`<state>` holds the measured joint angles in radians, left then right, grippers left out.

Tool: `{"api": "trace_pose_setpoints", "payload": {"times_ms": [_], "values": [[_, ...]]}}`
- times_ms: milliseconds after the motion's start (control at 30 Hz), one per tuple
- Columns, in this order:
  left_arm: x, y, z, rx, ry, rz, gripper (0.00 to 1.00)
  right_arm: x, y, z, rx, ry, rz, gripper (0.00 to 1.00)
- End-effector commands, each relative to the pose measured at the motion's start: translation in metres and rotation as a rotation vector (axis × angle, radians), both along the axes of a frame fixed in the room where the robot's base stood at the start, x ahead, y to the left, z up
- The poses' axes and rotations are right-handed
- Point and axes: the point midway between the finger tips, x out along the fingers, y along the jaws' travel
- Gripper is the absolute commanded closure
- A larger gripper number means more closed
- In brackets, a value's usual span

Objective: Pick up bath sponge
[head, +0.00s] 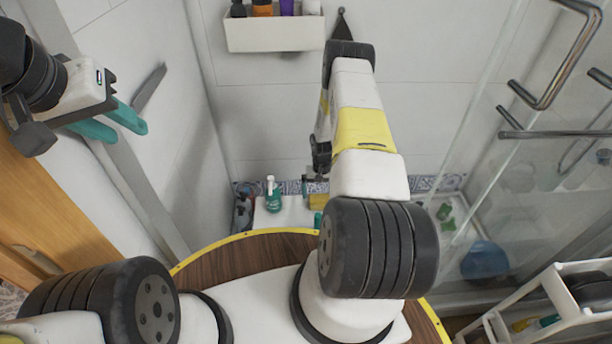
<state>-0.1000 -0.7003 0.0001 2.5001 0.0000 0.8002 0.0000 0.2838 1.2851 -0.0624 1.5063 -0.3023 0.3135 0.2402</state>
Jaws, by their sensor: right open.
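I cannot pick out the bath sponge for sure. A small yellow patch (318,188) shows beside my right forearm, over the low white surface; I cannot tell whether it is the sponge or something else. My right arm reaches forward and bends down there. My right gripper (318,219) is mostly hidden behind the arm; only a bit of teal, seemingly a finger, shows near the white surface. I see nothing held in it. My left gripper (127,132) is raised at the upper left, its two teal fingers apart and empty.
A green pump bottle (272,196) stands on the white surface (295,212), left of my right arm. A wall shelf (275,35) holds bottles. Glass panels with metal handles (560,65) stand right. A blue round object (485,260) and a white cart (575,312) are at the right.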

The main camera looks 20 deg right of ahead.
Motion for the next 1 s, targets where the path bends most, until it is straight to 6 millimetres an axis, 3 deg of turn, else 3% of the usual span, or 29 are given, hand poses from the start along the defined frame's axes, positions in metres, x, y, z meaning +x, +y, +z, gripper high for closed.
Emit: {"api": "trace_pose_setpoints", "payload": {"times_ms": [200, 500, 800, 833, 1000], "values": [[0.000, 0.000, 0.000, 0.000, 0.000, 0.000, 0.64, -0.003, 0.003, -0.031, 0.001, 0.002, 0.000, 0.00], [0.000, 0.000, 0.000, 0.000, 0.000, 0.000, 0.64, -0.002, 0.003, -0.035, 0.000, 0.001, 0.000, 0.00], [0.000, 0.000, 0.000, 0.000, 0.000, 0.000, 0.64, -0.002, 0.003, -0.035, 0.000, 0.001, 0.000, 0.59], [0.000, 0.000, 0.000, 0.000, 0.000, 0.000, 0.64, -0.002, 0.003, -0.035, 0.000, 0.001, 0.000, 0.63], [0.000, 0.000, 0.000, 0.000, 0.000, 0.000, 0.64, -0.002, 0.003, -0.035, 0.000, 0.000, 0.001, 0.63]]}}
